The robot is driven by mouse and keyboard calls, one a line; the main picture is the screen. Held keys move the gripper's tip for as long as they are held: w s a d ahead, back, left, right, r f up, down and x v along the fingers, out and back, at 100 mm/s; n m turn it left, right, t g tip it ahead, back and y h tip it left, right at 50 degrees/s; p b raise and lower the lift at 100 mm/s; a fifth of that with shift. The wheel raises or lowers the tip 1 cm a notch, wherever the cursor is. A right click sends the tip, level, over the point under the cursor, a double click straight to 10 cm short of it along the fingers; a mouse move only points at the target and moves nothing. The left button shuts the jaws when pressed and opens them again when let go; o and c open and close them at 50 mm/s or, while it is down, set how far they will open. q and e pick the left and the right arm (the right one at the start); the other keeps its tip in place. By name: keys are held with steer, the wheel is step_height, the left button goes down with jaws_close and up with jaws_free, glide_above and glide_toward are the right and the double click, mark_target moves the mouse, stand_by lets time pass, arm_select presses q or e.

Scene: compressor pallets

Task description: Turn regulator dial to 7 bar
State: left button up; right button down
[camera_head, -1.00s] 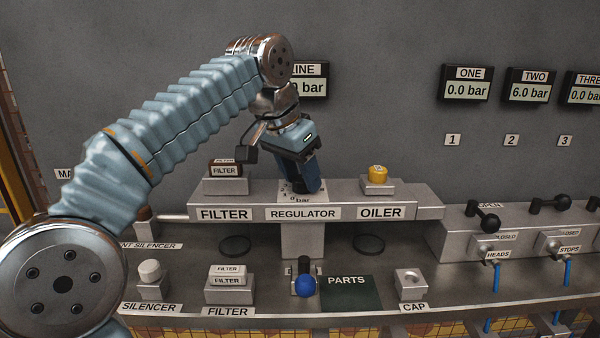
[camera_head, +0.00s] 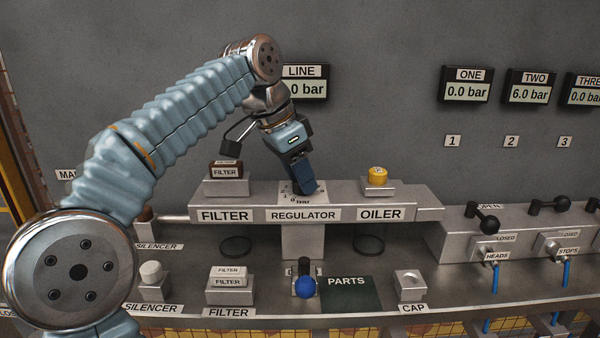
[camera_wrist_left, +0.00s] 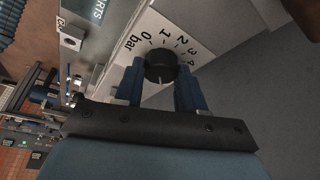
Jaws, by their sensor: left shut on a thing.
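The regulator dial (camera_wrist_left: 160,66) is a black knob on a pale scale plate (camera_wrist_left: 133,52) marked "bar" with 0, 1, 2 and further numbers partly hidden. In the left wrist view my left gripper (camera_wrist_left: 160,80) has its blue fingers on either side of the knob, shut on it. The knob's pale pointer line faces toward the gripper, away from the visible numbers. In the head view my left gripper (camera_head: 306,190) reaches down onto the regulator block (camera_head: 303,214), and its fingers hide the knob. The LINE display (camera_head: 304,86) is partly covered by my arm. My right gripper is out of view.
The brown-topped filter (camera_head: 226,170) stands left of the regulator and the yellow-topped oiler (camera_head: 377,173) right. Displays ONE (camera_head: 466,85) and TWO (camera_head: 531,87) read 0.0 and 6.0 bar.

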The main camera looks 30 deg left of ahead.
arm_select(q)
steer(key=shift+m+h, duration=0.3)
steer(key=shift+m, duration=0.7)
steer(key=shift+r, duration=0.1)
steer(key=o, duration=1)
steer(key=shift+o, duration=0.2)
